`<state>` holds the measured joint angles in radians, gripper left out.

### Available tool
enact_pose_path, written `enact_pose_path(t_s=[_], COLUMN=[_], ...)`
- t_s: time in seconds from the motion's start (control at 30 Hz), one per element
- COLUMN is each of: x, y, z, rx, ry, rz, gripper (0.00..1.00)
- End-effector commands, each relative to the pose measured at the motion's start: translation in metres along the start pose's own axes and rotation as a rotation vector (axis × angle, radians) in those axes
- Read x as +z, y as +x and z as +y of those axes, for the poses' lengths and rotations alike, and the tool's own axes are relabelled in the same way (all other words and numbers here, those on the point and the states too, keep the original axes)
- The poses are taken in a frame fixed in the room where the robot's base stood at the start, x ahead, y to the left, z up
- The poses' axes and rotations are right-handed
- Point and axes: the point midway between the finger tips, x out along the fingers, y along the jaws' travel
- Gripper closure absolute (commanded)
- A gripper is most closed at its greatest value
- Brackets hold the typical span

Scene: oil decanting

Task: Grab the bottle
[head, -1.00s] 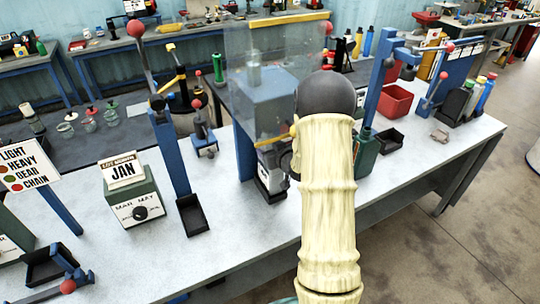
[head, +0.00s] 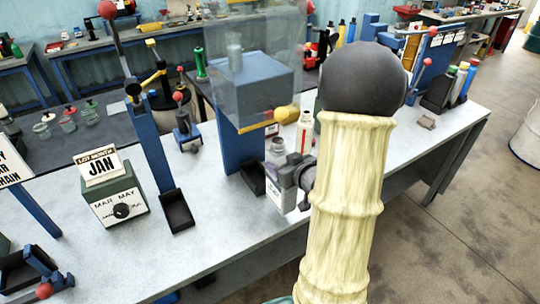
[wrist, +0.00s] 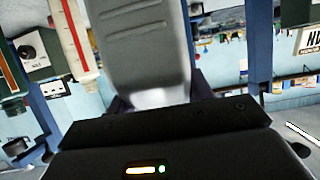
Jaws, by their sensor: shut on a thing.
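In the head view my gripper (head: 283,178) is shut on a grey-white bottle (head: 277,194), beside the dark tray at the foot of the blue stand. The dark jaws cover part of the bottle's side. I cannot tell whether its base touches the table. A second, cream bottle (head: 304,135) with a red strip stands just behind. It also shows at the left of the wrist view (wrist: 72,40).
The blue stand (head: 238,150) with a clear tank and yellow spout rises close behind the bottle. The dark tray (head: 252,177) at its foot looks empty. A green box (head: 120,205) with a JAN card stands left. The tabletop (head: 215,225) in front is largely clear.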

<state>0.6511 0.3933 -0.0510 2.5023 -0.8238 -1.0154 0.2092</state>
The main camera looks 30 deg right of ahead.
Motion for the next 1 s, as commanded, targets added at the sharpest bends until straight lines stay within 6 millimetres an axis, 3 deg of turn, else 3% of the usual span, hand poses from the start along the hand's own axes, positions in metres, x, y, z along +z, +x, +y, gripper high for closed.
enact_pose_path(t_s=[0.27,1.0], x=[0.008,0.008], y=[-0.023,-0.024], z=[0.0,0.0], rx=[-0.001,-0.002], ry=[-0.001,-0.002], rz=[0.005,0.005], gripper=[1.0,1.0])
